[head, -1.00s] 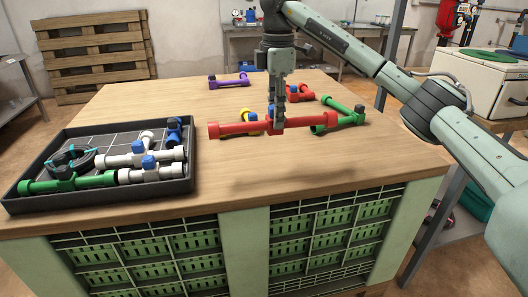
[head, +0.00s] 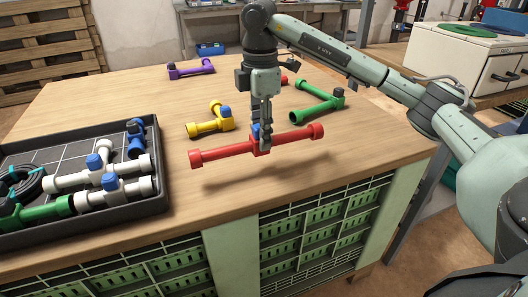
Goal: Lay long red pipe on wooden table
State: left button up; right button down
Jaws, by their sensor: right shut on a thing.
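The long red pipe (head: 222,153) hangs roughly level, tilted up a little to the right, over the front middle of the wooden table (head: 205,198). My right gripper (head: 261,143) points down and is shut on the pipe near its middle, by a blue part on it. A shadow on the tabletop below the pipe shows a gap between them. My left gripper is not in view.
A black tray (head: 150,205) with green, white and blue pipe parts stands on the left of the table. A yellow pipe (head: 207,127), a green pipe (head: 318,107) and a purple pipe (head: 190,68) lie behind. The front right tabletop is clear.

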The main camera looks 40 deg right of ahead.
aim_at(264, 154)
jog(key=shift+s+f, duration=0.4)
jog(key=shift+s, duration=0.2)
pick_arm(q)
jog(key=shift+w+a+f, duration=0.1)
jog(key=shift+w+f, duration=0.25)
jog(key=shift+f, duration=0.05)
pick_arm(e)
jog(key=shift+f, duration=1.95)
jog(key=shift+f, duration=0.15)
